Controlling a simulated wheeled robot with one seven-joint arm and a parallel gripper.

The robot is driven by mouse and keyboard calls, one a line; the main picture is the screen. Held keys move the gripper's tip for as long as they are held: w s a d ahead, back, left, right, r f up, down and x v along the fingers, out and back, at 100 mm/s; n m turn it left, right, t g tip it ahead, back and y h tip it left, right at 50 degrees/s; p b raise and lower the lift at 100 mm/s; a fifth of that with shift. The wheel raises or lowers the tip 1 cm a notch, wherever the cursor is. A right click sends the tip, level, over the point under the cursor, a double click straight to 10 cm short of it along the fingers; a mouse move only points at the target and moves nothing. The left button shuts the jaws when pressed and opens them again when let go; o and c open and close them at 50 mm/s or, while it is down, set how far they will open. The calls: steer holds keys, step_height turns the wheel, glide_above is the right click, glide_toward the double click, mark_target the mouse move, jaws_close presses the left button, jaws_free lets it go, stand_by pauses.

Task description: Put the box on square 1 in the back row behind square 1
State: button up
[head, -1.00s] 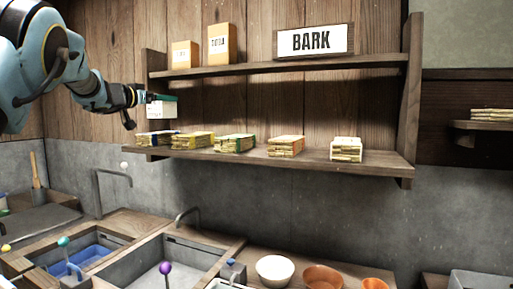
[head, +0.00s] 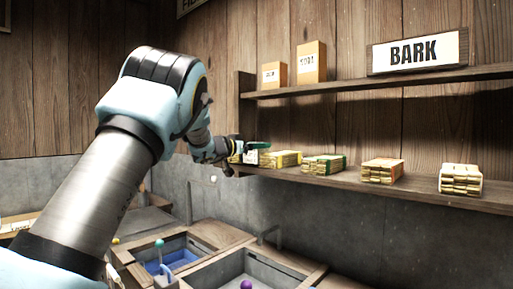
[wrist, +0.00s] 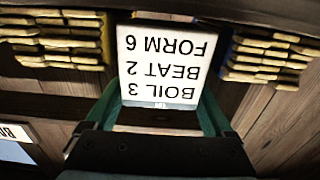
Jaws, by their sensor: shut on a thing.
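The box (wrist: 165,65) shows in the wrist view as a white face with upside-down dark text, BOIL 3, BEAT 2, FORM 6. My gripper (wrist: 160,110) is shut on it, with a teal finger at each side. In the head view my gripper (head: 255,149) is at the left end of the lower shelf, low near the bundles there. In the wrist view the box lies between a bundle with a yellow band (wrist: 58,40) and one with a blue band (wrist: 268,52). I cannot tell if the box touches the shelf. No numbered squares can be made out.
Several stacked bundles stand in a row on the lower shelf (head: 415,191), including a green-banded one (head: 324,164) and an orange-banded one (head: 382,170). The upper shelf (head: 400,83) holds two tan boxes and a BARK sign (head: 415,51). Sinks (head: 240,270) lie below.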

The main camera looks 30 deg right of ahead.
steer(key=shift+f, duration=0.3)
steer(key=shift+f, duration=0.1)
steer(key=o, duration=1.3)
steer(key=shift+c, duration=0.2)
steer(key=shift+a, duration=0.35)
steer(key=b+v, duration=0.4)
steer(key=v, duration=0.7)
steer(key=shift+s+a, duration=0.15)
steer(key=shift+s, duration=0.05)
